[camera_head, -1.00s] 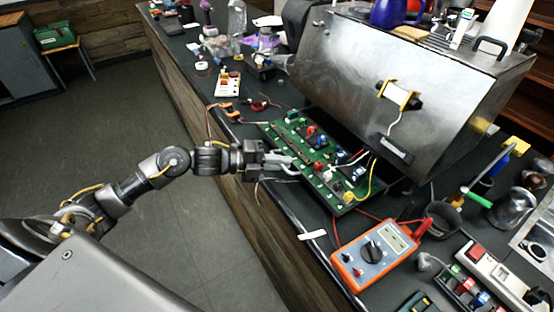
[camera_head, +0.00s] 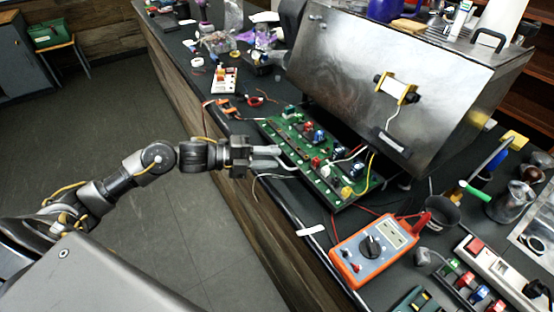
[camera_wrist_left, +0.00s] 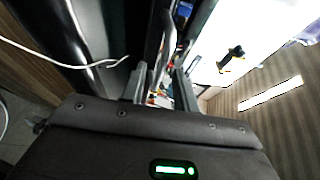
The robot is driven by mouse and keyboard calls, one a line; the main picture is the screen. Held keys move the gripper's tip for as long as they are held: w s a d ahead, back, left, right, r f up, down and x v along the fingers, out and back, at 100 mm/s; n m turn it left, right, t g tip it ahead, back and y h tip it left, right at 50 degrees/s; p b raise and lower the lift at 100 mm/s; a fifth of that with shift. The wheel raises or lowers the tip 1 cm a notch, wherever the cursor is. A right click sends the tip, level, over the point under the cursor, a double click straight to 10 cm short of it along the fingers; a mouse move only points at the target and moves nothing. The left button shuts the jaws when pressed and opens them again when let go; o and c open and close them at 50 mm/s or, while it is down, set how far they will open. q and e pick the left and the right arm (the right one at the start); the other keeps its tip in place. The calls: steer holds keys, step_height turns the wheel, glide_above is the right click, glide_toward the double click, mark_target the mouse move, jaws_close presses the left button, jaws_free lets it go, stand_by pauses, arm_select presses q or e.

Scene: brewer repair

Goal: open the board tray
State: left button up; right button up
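The board tray (camera_head: 350,200) lies on the dark bench below the metal brewer housing. It carries a green circuit board (camera_head: 292,142) with red, blue and white parts and loose wires. My left gripper (camera_head: 288,158) is at the tray's left long edge, its two fingers apart and pointing at the board. In the left wrist view, the fingers (camera_wrist_left: 161,88) stand apart with a grey curved bar (camera_wrist_left: 168,40) beyond the gap. I cannot tell whether they touch the tray. My right gripper is not in view.
The brewer housing (camera_head: 385,75) stands behind the tray. An orange multimeter (camera_head: 372,250) is close to its near end, with a dark cup (camera_head: 441,214) and a power strip (camera_head: 500,270) to the right. Open floor lies left of the bench.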

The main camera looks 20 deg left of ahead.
arm_select(q)
steer(key=b+v, duration=0.2)
steer(key=v, duration=0.6)
steer(key=shift+s+a, duration=0.15)
